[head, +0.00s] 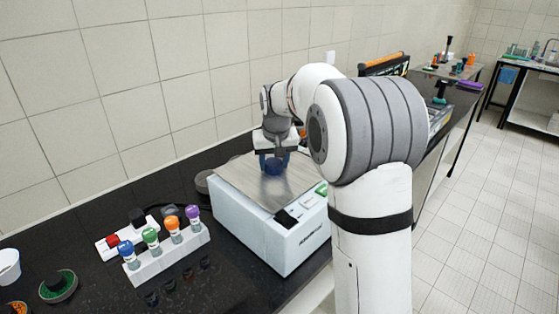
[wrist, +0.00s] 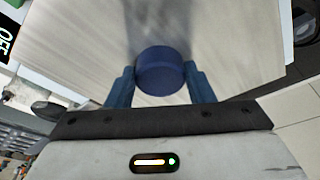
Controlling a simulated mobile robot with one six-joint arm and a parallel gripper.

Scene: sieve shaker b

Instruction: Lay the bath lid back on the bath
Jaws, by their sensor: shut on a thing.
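The bath is a white box (head: 262,237) on the black bench, with a dark display and a green label on its front right. The bath lid is a flat brushed-metal plate (head: 237,182) over the top of the bath; it fills much of the wrist view (wrist: 235,40). Its round blue knob (wrist: 160,70) stands between the two blue fingers of my gripper (wrist: 161,77), which is shut on it. In the head view my gripper (head: 273,162) is above the lid's middle. I cannot tell whether the lid touches the bath's rim all round.
A white rack (head: 168,258) of bottles with blue, green, orange and purple caps stands just left of the bath. A green round dish (head: 59,286) and a white cup (head: 8,266) lie further left. The tiled wall is close behind; more equipment stands beyond my arm.

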